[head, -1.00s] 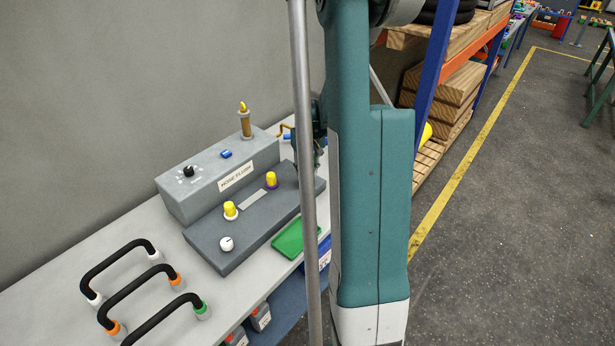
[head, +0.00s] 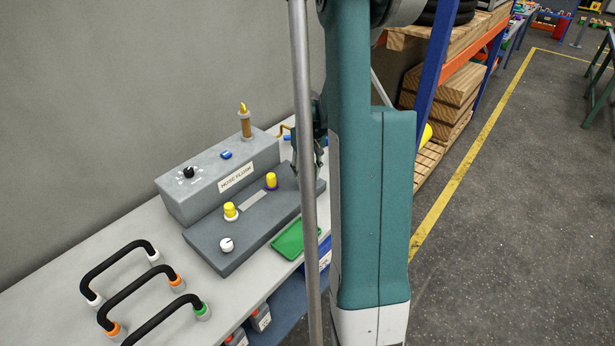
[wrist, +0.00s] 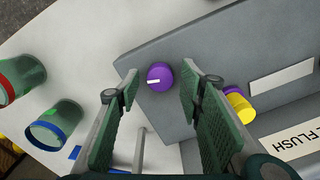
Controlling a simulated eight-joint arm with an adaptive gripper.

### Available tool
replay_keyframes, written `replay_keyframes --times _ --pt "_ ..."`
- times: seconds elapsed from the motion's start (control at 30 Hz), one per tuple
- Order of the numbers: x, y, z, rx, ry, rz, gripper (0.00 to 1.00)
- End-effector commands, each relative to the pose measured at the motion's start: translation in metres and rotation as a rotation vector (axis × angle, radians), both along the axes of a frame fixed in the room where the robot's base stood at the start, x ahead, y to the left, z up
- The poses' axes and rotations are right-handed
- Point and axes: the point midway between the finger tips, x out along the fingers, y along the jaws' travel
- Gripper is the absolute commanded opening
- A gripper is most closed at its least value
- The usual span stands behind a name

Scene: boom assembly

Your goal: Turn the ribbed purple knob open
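The purple knob (wrist: 160,76), with a white pointer line on its top, sits on the sloped grey panel (wrist: 222,60). In the wrist view its pointer faces left. My gripper (wrist: 158,82) is open, with one green finger on each side of the knob and visible gaps between. I cannot tell whether the fingertips reach down to its height. In the head view my gripper (head: 307,160) is partly seen over the panel's far right end (head: 245,230), and my arm and a pole hide the purple knob.
A yellow-capped fitting with a purple base (wrist: 239,104) stands near my right finger. The head view shows a second yellow fitting (head: 230,211), a white knob (head: 226,244), a green tray (head: 290,238) and black hoses (head: 120,255). Red-rimmed (wrist: 20,78) and blue-rimmed (wrist: 55,125) cups stand left.

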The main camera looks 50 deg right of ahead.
Motion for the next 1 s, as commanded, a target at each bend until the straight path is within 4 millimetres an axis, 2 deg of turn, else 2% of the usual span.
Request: replay_keyframes --times 0.27,0.7,1.0 --pt "0.0 0.0 0.025 0.0 0.0 0.0 0.38" --pt "-0.001 -0.001 0.089 0.0 0.0 0.0 0.38" --pt "-0.001 -0.002 0.113 0.0 0.0 0.0 0.38"
